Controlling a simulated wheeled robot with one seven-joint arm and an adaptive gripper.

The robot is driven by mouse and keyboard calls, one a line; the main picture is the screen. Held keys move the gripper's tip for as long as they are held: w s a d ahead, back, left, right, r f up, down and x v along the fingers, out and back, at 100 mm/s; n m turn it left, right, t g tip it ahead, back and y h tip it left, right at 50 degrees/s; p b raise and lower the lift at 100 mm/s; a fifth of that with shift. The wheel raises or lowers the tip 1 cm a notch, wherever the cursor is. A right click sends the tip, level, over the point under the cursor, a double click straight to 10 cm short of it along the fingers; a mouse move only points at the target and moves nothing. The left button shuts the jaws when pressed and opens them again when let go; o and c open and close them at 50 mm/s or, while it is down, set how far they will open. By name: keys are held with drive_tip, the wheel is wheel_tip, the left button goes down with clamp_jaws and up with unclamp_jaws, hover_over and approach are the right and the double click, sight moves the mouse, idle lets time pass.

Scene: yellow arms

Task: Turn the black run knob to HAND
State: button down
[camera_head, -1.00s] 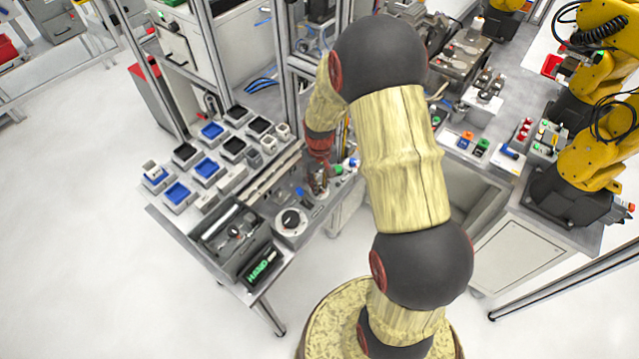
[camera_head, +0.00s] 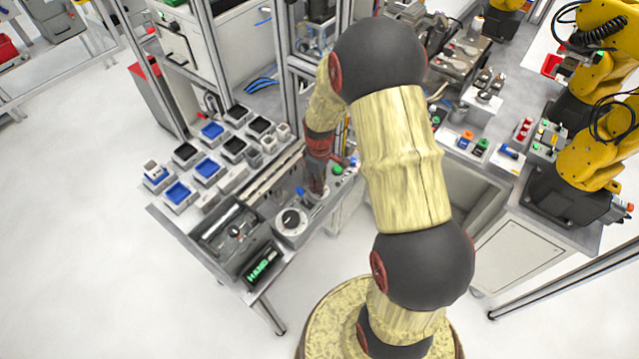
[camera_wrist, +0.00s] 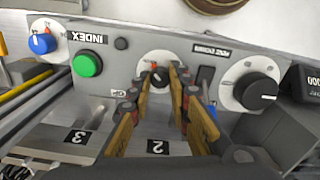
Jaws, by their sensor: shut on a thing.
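The black run knob (camera_wrist: 154,80) sits on a white round dial at the middle of the panel in the wrist view. My gripper (camera_wrist: 164,76) is over this dial with its fingers closed on the knob, which they mostly hide. A small red mark shows at the top of the knob. In the head view my gripper (camera_head: 318,190) points down at the panel, and the knob is hidden behind it. A display (camera_head: 265,263) at the near end of the bench shows green letters that appear to read HAND.
A larger black knob (camera_wrist: 262,90) on a white dial stands right of my gripper. A green button (camera_wrist: 88,64) and a blue knob (camera_wrist: 42,43) are to the left. Blue and black trays (camera_head: 207,168) fill the bench behind. Yellow arms (camera_head: 590,165) stand far right.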

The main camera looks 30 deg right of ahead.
idle(0.4)
drive_tip(key=c, duration=1.7)
unclamp_jaws()
drive_tip(key=shift+o, duration=0.2)
wheel_tip(320, 180, up, 12)
